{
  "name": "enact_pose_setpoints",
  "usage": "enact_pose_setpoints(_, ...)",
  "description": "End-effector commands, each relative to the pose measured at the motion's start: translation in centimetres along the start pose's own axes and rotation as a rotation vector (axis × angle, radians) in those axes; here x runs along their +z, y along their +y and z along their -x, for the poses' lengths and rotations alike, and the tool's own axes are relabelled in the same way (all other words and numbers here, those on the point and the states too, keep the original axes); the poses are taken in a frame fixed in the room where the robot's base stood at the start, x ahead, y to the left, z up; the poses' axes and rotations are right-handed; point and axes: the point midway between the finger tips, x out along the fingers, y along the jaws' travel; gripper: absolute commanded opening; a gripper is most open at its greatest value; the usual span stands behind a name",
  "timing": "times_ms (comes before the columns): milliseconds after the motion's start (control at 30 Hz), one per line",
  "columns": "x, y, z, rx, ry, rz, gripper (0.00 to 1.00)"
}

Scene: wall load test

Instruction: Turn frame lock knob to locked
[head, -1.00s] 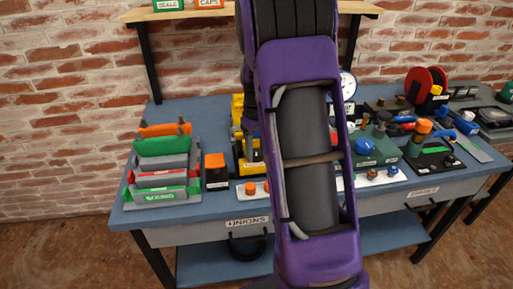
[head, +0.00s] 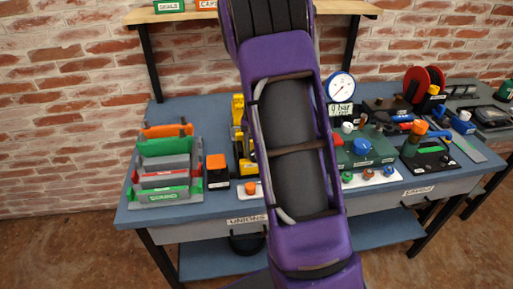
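My purple arm crosses the middle of the head view and hides the centre of the bench. My gripper is not in view, so I cannot see what it holds or touches. A yellow frame-like device (head: 238,128) stands at the back of the bench, its right part hidden behind my arm. No knob labelled as a frame lock can be made out. A green box (head: 366,155) with a blue knob (head: 362,147) on top stands just right of my arm; I cannot tell whether this is the frame lock knob.
A blue bench (head: 185,215) stands against a brick wall. A rack with coloured plates (head: 165,170) and an orange-topped black block (head: 217,171) are at left. A round gauge (head: 340,88), a red reel (head: 427,84) and an orange-capped tool (head: 417,133) are at right. A shelf hangs above.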

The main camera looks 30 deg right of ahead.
Motion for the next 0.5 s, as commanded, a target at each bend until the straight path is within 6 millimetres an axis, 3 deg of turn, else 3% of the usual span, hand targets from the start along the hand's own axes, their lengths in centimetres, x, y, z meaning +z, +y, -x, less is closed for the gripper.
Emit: enact_pose_setpoints(500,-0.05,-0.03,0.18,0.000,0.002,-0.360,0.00)
